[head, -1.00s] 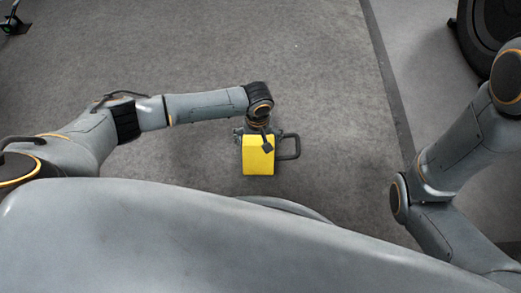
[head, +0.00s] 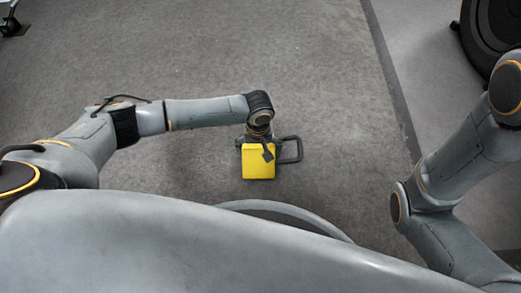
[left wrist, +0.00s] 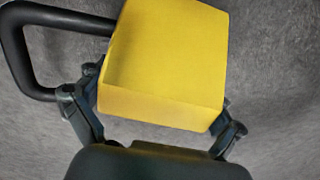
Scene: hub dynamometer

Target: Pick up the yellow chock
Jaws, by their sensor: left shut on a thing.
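The yellow chock (head: 258,164) is a yellow block with a dark loop handle (head: 291,149) on its right side in the head view. My left gripper (head: 257,142) is over it, with the arm coming in from the left. In the left wrist view the chock (left wrist: 165,60) sits between the two fingers of my left gripper (left wrist: 155,115), which press on its opposite sides. The handle there shows at the upper left (left wrist: 35,85). The fingertips are partly hidden by the chock. My right gripper is out of view; only the right arm's links show.
Grey carpeted floor (head: 200,60) around the chock is clear. A dark strip (head: 390,75) borders the carpet on the right. A black wheel-like object (head: 490,35) stands at the upper right, and a small stand foot (head: 14,27) at the upper left.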

